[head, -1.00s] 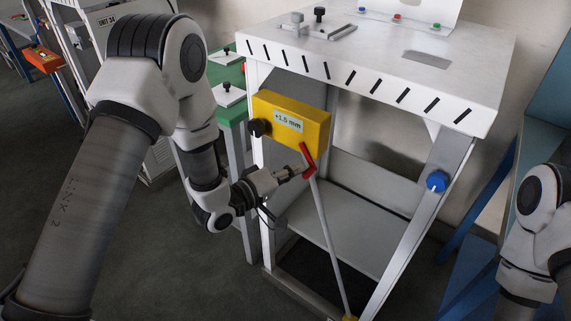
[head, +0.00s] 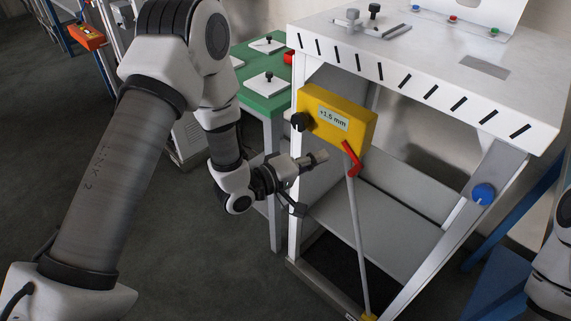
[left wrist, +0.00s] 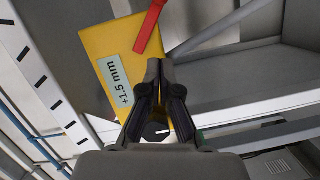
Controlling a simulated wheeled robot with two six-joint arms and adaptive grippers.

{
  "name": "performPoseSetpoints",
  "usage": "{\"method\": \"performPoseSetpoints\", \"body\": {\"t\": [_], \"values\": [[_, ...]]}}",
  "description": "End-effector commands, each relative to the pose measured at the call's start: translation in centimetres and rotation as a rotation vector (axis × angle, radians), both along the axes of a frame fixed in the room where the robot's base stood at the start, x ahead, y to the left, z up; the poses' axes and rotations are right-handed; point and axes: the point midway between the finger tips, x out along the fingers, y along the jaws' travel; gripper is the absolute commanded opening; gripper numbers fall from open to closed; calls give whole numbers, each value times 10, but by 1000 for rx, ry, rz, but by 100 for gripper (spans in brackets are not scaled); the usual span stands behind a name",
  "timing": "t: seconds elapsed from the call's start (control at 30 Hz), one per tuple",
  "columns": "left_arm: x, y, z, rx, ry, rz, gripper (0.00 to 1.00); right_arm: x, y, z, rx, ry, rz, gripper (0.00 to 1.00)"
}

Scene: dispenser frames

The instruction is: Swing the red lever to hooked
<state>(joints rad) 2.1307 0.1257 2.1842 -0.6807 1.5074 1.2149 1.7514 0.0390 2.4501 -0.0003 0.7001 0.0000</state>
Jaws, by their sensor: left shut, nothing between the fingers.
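The red lever (head: 350,157) is on the front of a yellow box (head: 337,118) labelled "+1.5 mm". It slants down to the right and ends in a short bend beside the top of a grey rod (head: 358,235). I cannot tell whether the two are engaged. My left gripper (head: 322,156) is shut and empty, just left of the lever with a small gap showing. In the left wrist view, the red lever (left wrist: 150,27) crosses the yellow box (left wrist: 103,38) beyond the shut fingertips (left wrist: 160,66). My right gripper is out of view.
A black knob (head: 300,121) sticks out of the box's left side. The white frame (head: 438,92) has a top panel, legs and a blue knob (head: 483,194) on its right strut. A green table (head: 262,97) stands behind on the left. Open floor lies at the lower left.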

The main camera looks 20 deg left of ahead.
Motion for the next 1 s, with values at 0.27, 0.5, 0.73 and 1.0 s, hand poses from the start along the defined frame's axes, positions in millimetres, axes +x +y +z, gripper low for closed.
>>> {"method": "performPoseSetpoints", "body": {"t": [0.27,0.5,0.73,1.0], "values": [[-53,36,1,-7,0,6,0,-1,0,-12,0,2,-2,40],[-69,45,3,-1,0,1,0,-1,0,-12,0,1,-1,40],[-69,45,3,-1,-1,0,0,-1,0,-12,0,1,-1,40],[-71,44,-6,2,18,-4,0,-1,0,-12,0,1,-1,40]]}}
